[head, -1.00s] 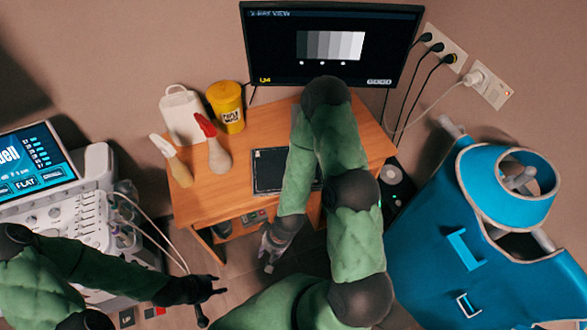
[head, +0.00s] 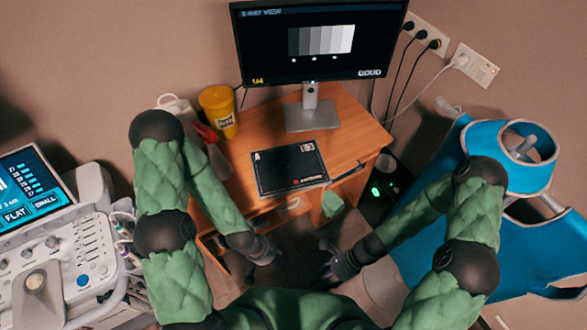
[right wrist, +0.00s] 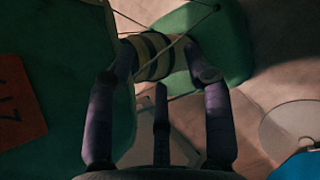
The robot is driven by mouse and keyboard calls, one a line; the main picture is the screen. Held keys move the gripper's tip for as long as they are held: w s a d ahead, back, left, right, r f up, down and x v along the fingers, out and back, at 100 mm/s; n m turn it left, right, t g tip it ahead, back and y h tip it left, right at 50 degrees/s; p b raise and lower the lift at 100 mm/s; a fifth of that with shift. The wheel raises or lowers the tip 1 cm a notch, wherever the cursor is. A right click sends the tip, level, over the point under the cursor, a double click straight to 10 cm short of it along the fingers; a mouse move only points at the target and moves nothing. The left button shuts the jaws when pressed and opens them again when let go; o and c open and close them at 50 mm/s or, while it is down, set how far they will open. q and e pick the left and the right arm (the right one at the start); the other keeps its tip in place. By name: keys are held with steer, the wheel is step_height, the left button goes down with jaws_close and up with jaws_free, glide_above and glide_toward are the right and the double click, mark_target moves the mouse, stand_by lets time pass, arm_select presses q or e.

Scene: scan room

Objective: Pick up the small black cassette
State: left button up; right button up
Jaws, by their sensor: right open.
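A flat black cassette (head: 289,168) with white markings and a small red mark lies on the wooden desk (head: 243,146), in front of the monitor stand. Its upper face is uncovered. My left gripper (head: 266,253) is below the desk's front edge in the head view, apart from the cassette; its fingers are too small and dark to read. My right gripper (head: 326,268) is open and empty, also in front of the desk and apart from the cassette. Its spread fingers (right wrist: 160,95) show in the right wrist view, where the cassette is not seen.
A monitor (head: 318,45) stands at the back of the desk. A yellow container (head: 219,110) and a red-tipped bottle (head: 207,134) are at the desk's left. A control console (head: 65,240) is at left, a blue apron (head: 515,160) at right. Cables hang behind the desk.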

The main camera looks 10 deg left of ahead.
steer(key=w+a+r+m+t+y, duration=0.2)
steer(key=w+a+m+y, duration=0.25)
steer(key=m, duration=0.45)
steer(key=m+t+y+b, duration=0.1)
steer(key=m+t+y, duration=0.2)
steer(key=m+t, duration=1.2)
glide_toward(304, 189)
steer(key=w+a, duration=0.2)
steer(key=w+a+m+g+b, duration=0.1)
steer(key=a, duration=0.1)
steer(key=w+a+r+g+b, duration=0.1)
steer(key=w+a, duration=0.1)
steer(key=shift+w+a+r+m+h, duration=0.15)
steer(key=shift+w+a+m+h, duration=0.15)
steer(key=shift+a+m, duration=0.1)
steer(key=shift+w+a, duration=0.15)
steer(key=shift+w, duration=0.05)
steer(key=shift+r, duration=0.1)
jaws_close()
